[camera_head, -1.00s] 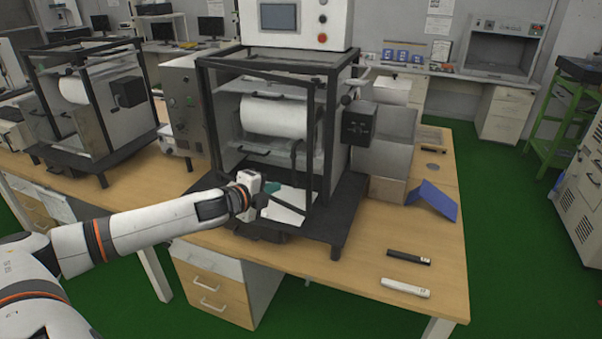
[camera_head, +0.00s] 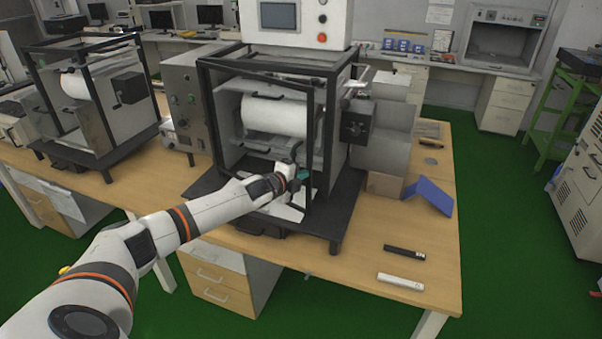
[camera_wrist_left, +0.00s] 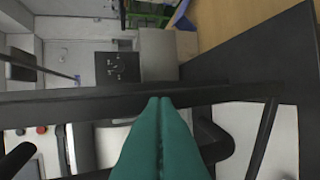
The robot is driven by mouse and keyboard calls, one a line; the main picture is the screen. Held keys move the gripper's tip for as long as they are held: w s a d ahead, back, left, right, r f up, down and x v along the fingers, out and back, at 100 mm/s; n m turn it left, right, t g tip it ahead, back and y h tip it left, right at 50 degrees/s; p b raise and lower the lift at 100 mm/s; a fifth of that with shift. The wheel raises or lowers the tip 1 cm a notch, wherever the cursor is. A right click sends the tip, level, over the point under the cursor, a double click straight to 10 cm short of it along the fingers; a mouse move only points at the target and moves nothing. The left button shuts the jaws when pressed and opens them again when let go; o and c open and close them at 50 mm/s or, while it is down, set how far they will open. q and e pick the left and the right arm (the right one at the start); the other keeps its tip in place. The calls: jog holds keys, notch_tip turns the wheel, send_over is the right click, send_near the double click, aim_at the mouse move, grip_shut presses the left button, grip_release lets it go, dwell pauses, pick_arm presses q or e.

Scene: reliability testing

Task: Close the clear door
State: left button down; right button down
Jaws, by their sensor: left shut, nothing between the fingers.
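The clear door (camera_head: 311,125) is on the front of the black-framed test machine in the middle of the head view. Its pane is hard to make out, and I cannot tell exactly how far it stands open. A dark curved handle (camera_head: 297,152) shows by its right upright. My left gripper (camera_head: 304,175) has teal fingers, shut and empty, low at the front right of the machine near that upright. In the left wrist view the fingertips (camera_wrist_left: 160,99) lie close to a long dark bar (camera_wrist_left: 80,105); contact cannot be told. My right gripper is not in view.
A white roller (camera_head: 273,115) lies inside the machine. A dark box (camera_head: 356,122) juts from its right side. A similar machine (camera_head: 95,100) stands left.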

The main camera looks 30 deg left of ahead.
pick_arm(q)
jog(key=w+n+y+b, duration=0.2)
jog(key=w+b, duration=0.4)
jog(key=w, duration=0.3)
jog(key=shift+y, duration=0.6)
jog(key=shift+w+f, duration=0.1)
